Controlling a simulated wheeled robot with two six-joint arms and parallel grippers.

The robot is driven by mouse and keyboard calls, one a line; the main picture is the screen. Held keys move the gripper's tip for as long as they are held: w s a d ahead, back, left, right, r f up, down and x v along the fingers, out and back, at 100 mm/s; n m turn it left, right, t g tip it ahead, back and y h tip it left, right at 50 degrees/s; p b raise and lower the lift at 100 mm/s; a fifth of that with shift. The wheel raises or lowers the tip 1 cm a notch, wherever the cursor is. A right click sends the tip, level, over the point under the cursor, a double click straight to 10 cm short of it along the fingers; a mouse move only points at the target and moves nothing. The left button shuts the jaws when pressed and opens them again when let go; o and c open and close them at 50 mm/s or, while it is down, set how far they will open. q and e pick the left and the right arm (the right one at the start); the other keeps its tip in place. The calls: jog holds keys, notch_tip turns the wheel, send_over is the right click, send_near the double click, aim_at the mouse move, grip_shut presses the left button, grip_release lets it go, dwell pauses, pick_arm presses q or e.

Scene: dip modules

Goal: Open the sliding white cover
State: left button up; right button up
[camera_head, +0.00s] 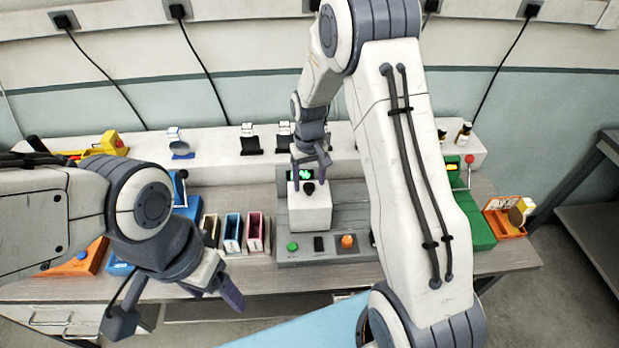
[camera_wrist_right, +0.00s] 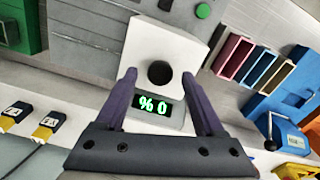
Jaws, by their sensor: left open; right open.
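The white cover (camera_head: 310,212) is a block with a black round knob (camera_head: 308,188), on a grey machine (camera_head: 345,215) in the middle of the bench. In the right wrist view the cover (camera_wrist_right: 140,40) lies ahead, and the knob (camera_wrist_right: 160,73) shows between my fingers. My right gripper (camera_wrist_right: 159,78) is open, with a finger on either side of the knob; I cannot tell whether they touch it. It also shows above the cover in the head view (camera_head: 311,170). My left gripper (camera_head: 224,284) is open and empty, at the bench's front left, apart from the cover.
Green and orange buttons (camera_head: 348,241) sit on the machine's front. A green-lit display (camera_wrist_right: 152,106) is beside the cover. Coloured slots (camera_head: 233,232) stand left of the machine, and a green device (camera_head: 478,222) stands right. A white ledge (camera_head: 215,148) runs behind.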

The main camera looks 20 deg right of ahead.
jog(key=shift+f, duration=0.5)
jog(key=shift+c, duration=0.3)
grip_shut()
dwell(0.9)
